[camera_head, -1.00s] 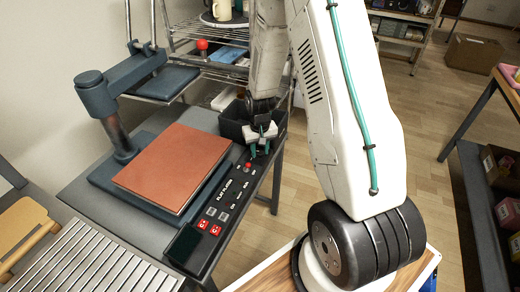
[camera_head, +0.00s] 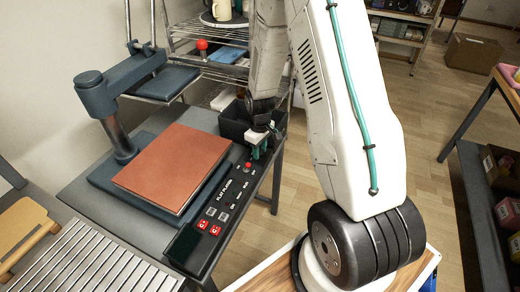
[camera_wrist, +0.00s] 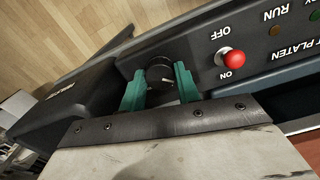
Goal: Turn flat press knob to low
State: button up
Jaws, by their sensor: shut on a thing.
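The flat press has a black control panel (camera_head: 213,222) along its front edge, with an orange-brown platen (camera_head: 172,166) beside it. In the wrist view, the round black knob (camera_wrist: 160,73) sits at the panel's end, between the green fingers of my gripper (camera_wrist: 160,84). The fingers are shut on the knob's two sides. A small light mark shows on the knob, but its setting cannot be read. In the head view my gripper (camera_head: 258,150) is over the panel's far end and hides the knob. A red switch knob (camera_wrist: 233,60) labelled OFF and ON is right beside the gripper.
A dark bin (camera_head: 235,124) stands just behind the gripper at the table's far end. Red displays (camera_head: 209,227) and small buttons line the panel. A wire rack (camera_head: 205,65) stands behind.

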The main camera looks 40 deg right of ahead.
jog(key=shift+w, duration=0.15)
jog(key=o, duration=1)
notch_tip(320, 180, up, 8)
jog(key=shift+f, duration=0.1)
dwell(0.4)
jog(key=s+a+r+m, duration=0.1)
jog(key=s+a+r, duration=0.3)
jog(key=s+r, duration=0.5)
jog(key=s+a+r+m+t, duration=0.1)
jog(key=s+a+r, duration=0.4)
jog(key=s+r, duration=0.4)
jog(key=s+a+r+m, duration=0.1)
jog(key=s+a+r, duration=0.3)
jog(key=s+r, duration=0.5)
jog(key=shift+s+a+m, duration=0.2)
jog(key=shift+a+m, duration=0.15)
jog(key=shift+m, duration=0.05)
